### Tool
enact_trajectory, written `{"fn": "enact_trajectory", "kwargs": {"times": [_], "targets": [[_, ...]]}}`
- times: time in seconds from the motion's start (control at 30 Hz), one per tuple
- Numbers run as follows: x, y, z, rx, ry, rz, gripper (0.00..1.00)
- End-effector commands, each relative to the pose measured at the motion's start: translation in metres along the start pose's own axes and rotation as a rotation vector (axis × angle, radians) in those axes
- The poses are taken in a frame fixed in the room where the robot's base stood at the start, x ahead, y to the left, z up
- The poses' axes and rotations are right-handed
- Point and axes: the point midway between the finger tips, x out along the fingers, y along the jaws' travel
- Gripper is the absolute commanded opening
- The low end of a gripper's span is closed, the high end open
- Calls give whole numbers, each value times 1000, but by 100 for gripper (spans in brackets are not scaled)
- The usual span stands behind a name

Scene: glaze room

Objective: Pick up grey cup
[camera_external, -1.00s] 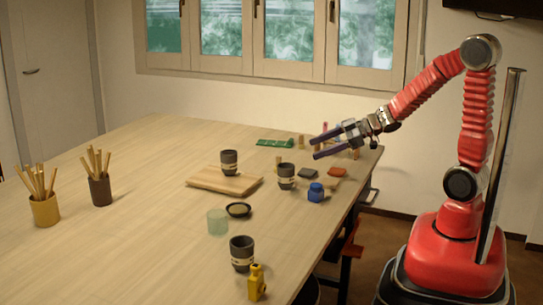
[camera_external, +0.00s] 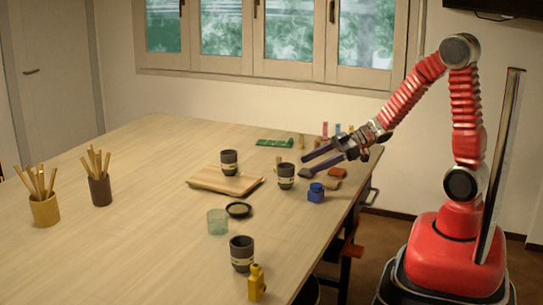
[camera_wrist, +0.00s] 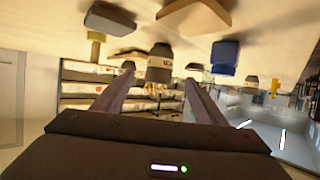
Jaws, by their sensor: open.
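Three dark grey cups with a pale band stand upright on the table. One cup (camera_external: 286,177) is nearest my gripper, another (camera_external: 229,160) stands on a wooden board (camera_external: 208,184), and a third (camera_external: 242,252) is toward the front. My gripper (camera_external: 304,165) is open and empty, its fingers pointing left toward the nearest cup but apart from it. In the wrist view a banded cup (camera_wrist: 159,64) shows beyond and between the fingertips (camera_wrist: 158,72). The wrist picture looks inverted, with the tabletop above.
A blue jar (camera_external: 316,193) stands right of the nearest cup, and a brown block (camera_external: 337,172) lies near the gripper. A dark dish (camera_external: 238,210), green glass (camera_external: 217,222) and yellow bottle (camera_external: 256,283) are toward the front.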

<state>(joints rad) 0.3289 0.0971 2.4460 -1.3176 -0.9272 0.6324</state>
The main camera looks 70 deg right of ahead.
Motion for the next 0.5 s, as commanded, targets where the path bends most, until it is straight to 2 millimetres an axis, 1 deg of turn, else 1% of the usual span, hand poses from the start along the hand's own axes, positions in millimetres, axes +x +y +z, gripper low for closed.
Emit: {"fn": "enact_trajectory", "kwargs": {"times": [0.1, 0.3, 0.4, 0.5], "targets": [[18, -1, 0, 0, 0, -4, 66], [44, 0, 0, 0, 0, -2, 66], [52, 0, 0, 0, 0, -1, 66], [54, 0, 0, -1, 0, 0, 66]]}}
